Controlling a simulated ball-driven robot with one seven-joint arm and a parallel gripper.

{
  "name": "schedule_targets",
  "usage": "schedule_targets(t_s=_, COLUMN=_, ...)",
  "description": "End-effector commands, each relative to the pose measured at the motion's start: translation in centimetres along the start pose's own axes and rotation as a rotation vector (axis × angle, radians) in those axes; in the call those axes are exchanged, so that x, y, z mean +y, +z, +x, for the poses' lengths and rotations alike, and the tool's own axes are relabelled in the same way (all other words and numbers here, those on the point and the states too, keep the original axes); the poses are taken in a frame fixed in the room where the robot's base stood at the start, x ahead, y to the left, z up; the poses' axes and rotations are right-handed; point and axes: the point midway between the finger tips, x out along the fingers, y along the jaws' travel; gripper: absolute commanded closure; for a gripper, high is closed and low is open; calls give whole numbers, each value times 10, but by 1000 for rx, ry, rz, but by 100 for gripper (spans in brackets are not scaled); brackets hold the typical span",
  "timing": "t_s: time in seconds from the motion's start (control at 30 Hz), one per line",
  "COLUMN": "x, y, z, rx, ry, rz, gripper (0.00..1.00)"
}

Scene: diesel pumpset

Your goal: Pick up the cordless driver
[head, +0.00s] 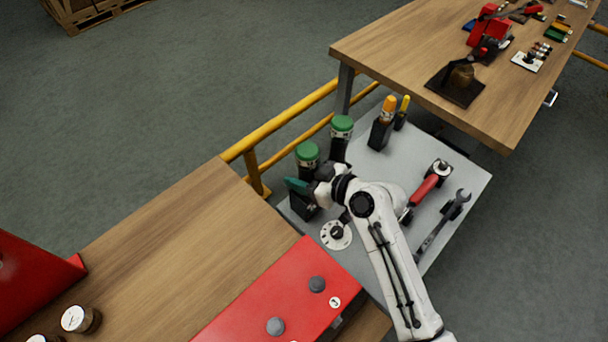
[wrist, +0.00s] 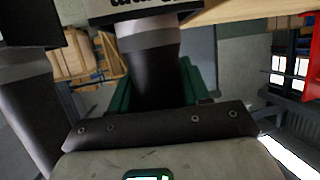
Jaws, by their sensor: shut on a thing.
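The cordless driver (head: 297,186) shows in the head view as a teal body at the left end of the grey tool board (head: 372,172). A black block (head: 302,208) is below it; I cannot tell whether this is its base or a holder. My gripper (head: 318,185) is at the driver's right side, shut on it, and covers part of it. In the wrist view teal surfaces (wrist: 203,82) show on both sides of a dark cylinder with a grey band (wrist: 152,75). The fingertips are hard to make out there. Whether the driver is lifted is unclear.
A round white dial piece (head: 336,235) is just in front. An orange-handled tool (head: 387,108), a red-handled tool (head: 424,188) and a wrench (head: 445,222) are further right. A yellow rail (head: 290,117) runs behind.

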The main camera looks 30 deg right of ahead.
Motion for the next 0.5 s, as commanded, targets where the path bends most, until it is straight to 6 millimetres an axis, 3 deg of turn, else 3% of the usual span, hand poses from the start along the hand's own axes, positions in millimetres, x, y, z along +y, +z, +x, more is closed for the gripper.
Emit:
schedule_targets(t_s=0.27, x=0, y=-16, z=-5, rx=6, ry=0, rz=-4, gripper=100)
schedule_targets(t_s=0.5, x=0, y=-53, z=-18, rx=9, ry=2, rz=-6, gripper=100)
